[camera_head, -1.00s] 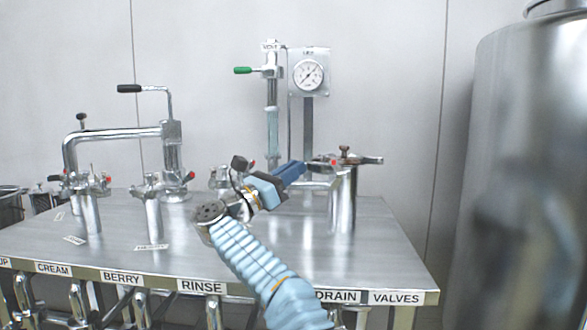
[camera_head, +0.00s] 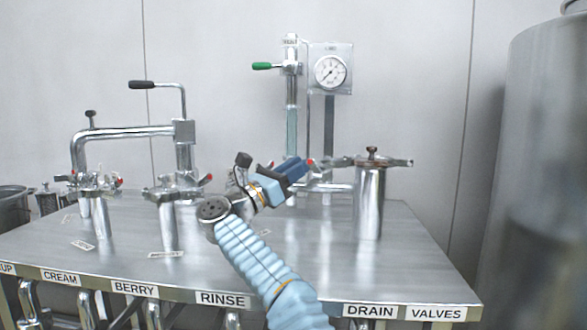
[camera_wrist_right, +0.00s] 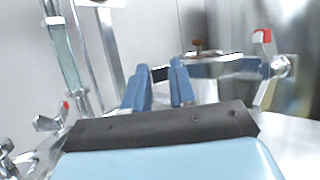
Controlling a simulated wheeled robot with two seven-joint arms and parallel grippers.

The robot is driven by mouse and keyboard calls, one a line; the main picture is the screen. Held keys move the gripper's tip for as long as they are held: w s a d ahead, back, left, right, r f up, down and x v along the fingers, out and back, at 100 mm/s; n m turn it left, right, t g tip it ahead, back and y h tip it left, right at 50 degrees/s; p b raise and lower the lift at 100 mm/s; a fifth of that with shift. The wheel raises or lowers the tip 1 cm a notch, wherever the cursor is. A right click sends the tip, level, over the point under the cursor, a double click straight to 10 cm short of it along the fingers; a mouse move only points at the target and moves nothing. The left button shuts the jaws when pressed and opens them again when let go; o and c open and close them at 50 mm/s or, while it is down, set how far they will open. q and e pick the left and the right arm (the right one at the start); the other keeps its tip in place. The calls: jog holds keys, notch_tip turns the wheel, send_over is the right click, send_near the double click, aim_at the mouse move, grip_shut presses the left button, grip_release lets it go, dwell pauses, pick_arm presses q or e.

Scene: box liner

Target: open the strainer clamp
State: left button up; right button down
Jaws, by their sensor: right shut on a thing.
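The strainer (camera_head: 369,205) is an upright shiny cylinder at the right of the table, with a brown knob (camera_head: 372,151) on its lid. Its metal clamp (camera_head: 342,161) sits at the top and reaches out left of the body. The knob also shows in the wrist view (camera_wrist_right: 197,44). My right gripper (camera_head: 304,166), with blue fingers, is left of the strainer at lid height, by a red tip. In the wrist view its fingers (camera_wrist_right: 160,85) are close together around a dark piece, seemingly the clamp's handle; the contact is partly hidden. My left gripper is not in view.
A green-handled valve (camera_head: 264,66) and round gauge (camera_head: 331,71) stand behind. Pipework with a black-handled lever (camera_head: 142,85) and other clamped fittings (camera_head: 168,192) stand left. A large steel tank (camera_head: 545,180) is at right. The table front (camera_head: 300,270) is clear around my arm.

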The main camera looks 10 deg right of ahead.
jog(key=shift+d+r, duration=0.3)
jog(key=shift+d, duration=0.35)
jog(key=c, duration=1.3)
grip_release()
jog(key=shift+o, duration=0.2)
jog(key=shift+f, duration=0.1)
jog(key=b+v, duration=0.3)
jog(key=v, duration=1.2)
jog(key=shift+w, duration=0.25)
jog(key=shift+a, duration=0.25)
